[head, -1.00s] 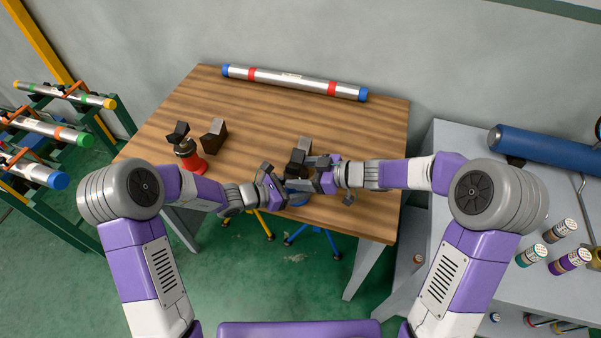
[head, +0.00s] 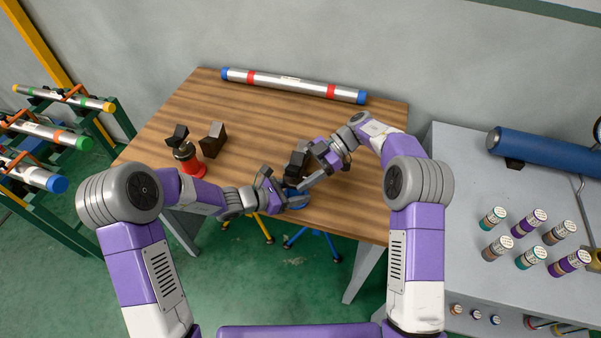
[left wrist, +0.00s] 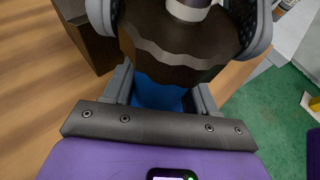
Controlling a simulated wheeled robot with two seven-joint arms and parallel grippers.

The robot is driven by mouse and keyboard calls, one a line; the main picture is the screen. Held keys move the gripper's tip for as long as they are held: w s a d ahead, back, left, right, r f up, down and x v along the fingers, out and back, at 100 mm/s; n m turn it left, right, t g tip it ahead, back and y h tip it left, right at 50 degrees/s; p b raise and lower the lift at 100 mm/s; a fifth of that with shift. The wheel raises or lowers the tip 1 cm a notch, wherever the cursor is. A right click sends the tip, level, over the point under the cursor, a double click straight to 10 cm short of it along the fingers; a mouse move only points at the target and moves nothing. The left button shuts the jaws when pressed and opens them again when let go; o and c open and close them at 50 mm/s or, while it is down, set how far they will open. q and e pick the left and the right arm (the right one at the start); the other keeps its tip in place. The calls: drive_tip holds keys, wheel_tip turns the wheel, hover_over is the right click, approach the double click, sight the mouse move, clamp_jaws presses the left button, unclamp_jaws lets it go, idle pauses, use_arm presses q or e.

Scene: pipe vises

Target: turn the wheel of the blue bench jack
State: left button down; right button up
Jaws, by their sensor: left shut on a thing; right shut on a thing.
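The blue bench jack (head: 296,198) stands at the table's front edge, mostly covered by my grippers. A dark block (head: 298,160) shows just above it. My left gripper (head: 277,190) is shut on the jack from the left. In the left wrist view its fingers (left wrist: 180,35) lie either side of a dark, many-sided part (left wrist: 165,45), with the jack's blue body (left wrist: 160,95) below. My right gripper (head: 305,180) reaches down from the upper right and is shut at the jack. The wheel and the exact grip on it are hidden.
A red jack (head: 200,174) and a dark block (head: 213,138) stand on the table's left. A silver pipe (head: 292,84) lies along the back. A grey bench (head: 455,215) with a blue cylinder and several small cans is at right. The table's middle is clear.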

drive_tip(key=shift+a+r+n+g+h, duration=0.2)
drive_tip(key=shift+n+g+h, duration=0.1)
drive_tip(key=shift+n+g, duration=0.4)
drive_tip(key=o, duration=1)
drive_tip(key=shift+f, duration=0.1)
drive_tip(key=shift+o, duration=0.2)
drive_tip(key=shift+d, duration=0.1)
drive_tip(key=v, duration=0.7)
drive_tip(key=shift+w+d, duration=0.2)
